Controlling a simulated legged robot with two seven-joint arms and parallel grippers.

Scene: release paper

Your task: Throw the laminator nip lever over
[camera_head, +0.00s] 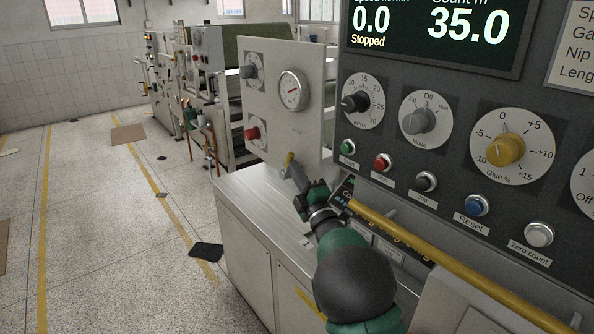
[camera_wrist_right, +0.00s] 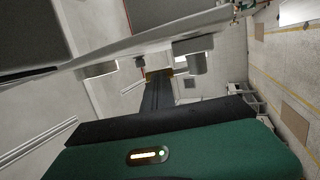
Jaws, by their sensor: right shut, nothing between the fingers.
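I cannot make out the nip lever for certain in either view. The pale side panel (camera_head: 311,133) carries a black knob (camera_head: 251,71), a round gauge (camera_head: 293,91) and a red button (camera_head: 252,133). My right gripper (camera_head: 289,158) is at this panel's lower edge, its yellow fingertips shut and empty. The tips also show in the wrist view (camera_wrist_right: 159,74), close below a grey block (camera_wrist_right: 188,56) whose identity I cannot tell. Whether the tips touch the panel is unclear. My left gripper is out of view.
The dark control console (camera_head: 450,165) with dials and buttons stands at right, its display reading "Stopped". A yellow bar (camera_head: 440,252) runs below it. A pale cabinet (camera_head: 250,235) is under my arm. Machinery (camera_head: 190,90) stands farther back; the speckled floor at left is largely open.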

